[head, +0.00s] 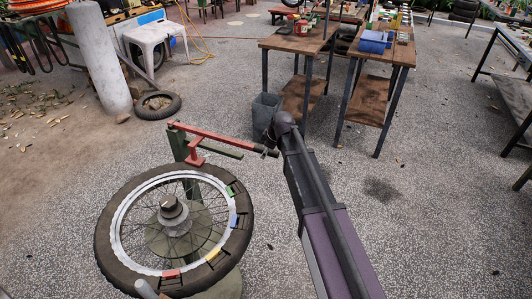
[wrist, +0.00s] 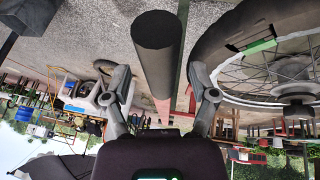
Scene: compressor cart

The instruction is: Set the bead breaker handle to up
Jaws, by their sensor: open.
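The bead breaker handle (head: 225,136) is a red bar on a green post above the wheel in the head view. It runs nearly level toward my gripper, dipping slightly to the right. In the wrist view its dark round grip (wrist: 156,50) lies between my two fingers, with red bar beyond. My gripper (head: 270,143) is at the handle's right end, partly hidden by my arm. In the wrist view my gripper (wrist: 163,86) is open, a finger on either side of the grip with visible gaps. Whether the grip sits fully within finger depth is unclear.
A spoked wheel with tyre (head: 112,235) lies flat on the stand below the handle, with coloured clips on its rim. A dark bin (head: 266,104) and wooden workbenches (head: 302,44) stand behind. A concrete pillar (head: 98,60) is at left. Floor to the right is open.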

